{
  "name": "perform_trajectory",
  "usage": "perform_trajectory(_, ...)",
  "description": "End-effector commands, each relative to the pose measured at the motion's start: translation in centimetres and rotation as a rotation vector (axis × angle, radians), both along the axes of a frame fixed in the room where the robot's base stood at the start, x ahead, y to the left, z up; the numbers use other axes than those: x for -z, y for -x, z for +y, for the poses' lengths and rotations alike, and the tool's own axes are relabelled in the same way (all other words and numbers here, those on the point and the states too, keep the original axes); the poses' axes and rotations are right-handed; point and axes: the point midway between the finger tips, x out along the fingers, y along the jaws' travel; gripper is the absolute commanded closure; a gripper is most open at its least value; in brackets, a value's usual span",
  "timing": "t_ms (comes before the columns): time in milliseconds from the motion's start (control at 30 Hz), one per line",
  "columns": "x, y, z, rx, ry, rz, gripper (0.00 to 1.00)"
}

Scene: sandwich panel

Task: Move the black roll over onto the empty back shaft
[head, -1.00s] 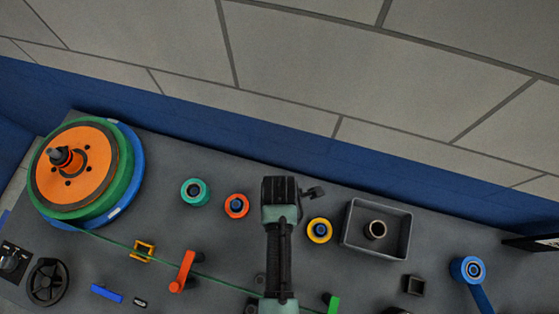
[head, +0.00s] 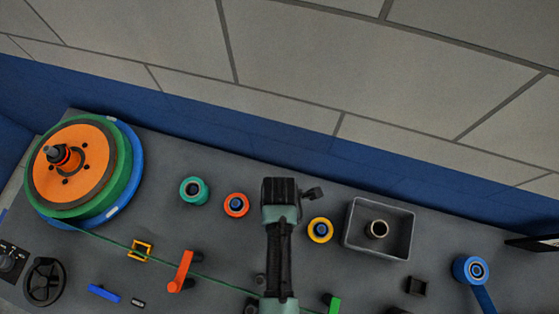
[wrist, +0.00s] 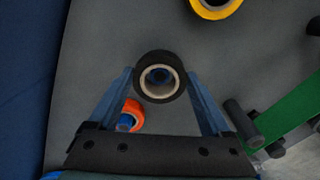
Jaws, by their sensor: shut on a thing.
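The black roll (wrist: 142,66) with a pale core is between the two blue fingers of my gripper (wrist: 160,88) in the wrist view. My gripper is shut on it. A bluish shape shows inside its hole, but I cannot tell whether that is a shaft. The roll appears between an orange ring (wrist: 134,106) and a yellow ring (wrist: 216,10). In the head view my arm hides the fingers and the roll. The empty back shaft cannot be made out for certain; my arm covers part of the back row.
The back row also has a teal roll (head: 203,190), the orange ring (head: 228,206) and the yellow ring (head: 310,232). A grey tray (head: 352,232) holding a dark cylinder is to the right. A large orange and green reel (head: 90,190) stands at left, its green strip crossing the panel.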

Motion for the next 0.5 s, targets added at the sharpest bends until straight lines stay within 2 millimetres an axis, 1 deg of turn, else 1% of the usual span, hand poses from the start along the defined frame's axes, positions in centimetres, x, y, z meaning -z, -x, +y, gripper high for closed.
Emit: perform_trajectory(500, 2.7, 0.0, 0.0, 0.000, 0.000, 0.000, 0.76)
